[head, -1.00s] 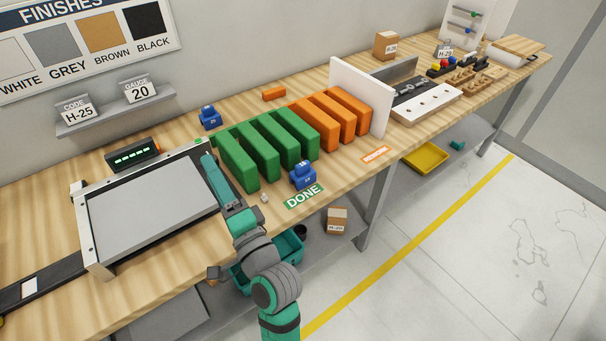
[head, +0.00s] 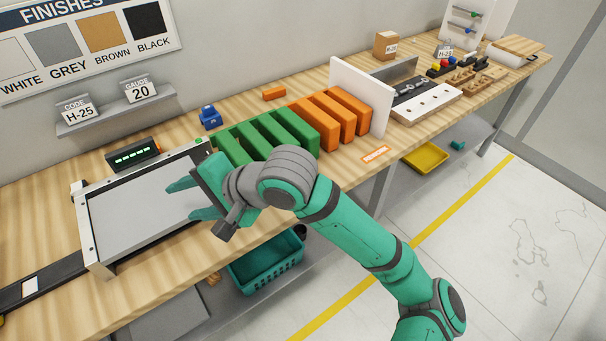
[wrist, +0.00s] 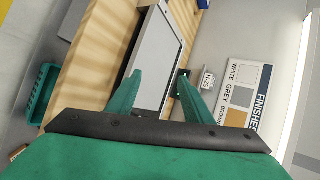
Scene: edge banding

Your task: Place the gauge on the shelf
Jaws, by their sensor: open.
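A blue gauge block (head: 210,117) stands on the bench behind the green slots, below the wall shelf's right end. A second blue block, seen earlier by the DONE label, is hidden now behind my arm. The grey wall shelf (head: 108,114) carries an H-25 code card (head: 77,111) and a gauge 20 card (head: 140,92). My gripper (head: 190,199) is open and empty over the right part of the grey panel (head: 135,205), its fingers pointing left. In the wrist view, the fingers (wrist: 158,76) are spread with the panel beyond them, and the H-25 card (wrist: 208,80) is right of them.
Green blocks (head: 238,151) and orange blocks (head: 345,113) stand in a row right of the panel, ending at a white divider (head: 360,95). A small display (head: 132,154) sits behind the panel. A teal crate (head: 268,268) is below the bench.

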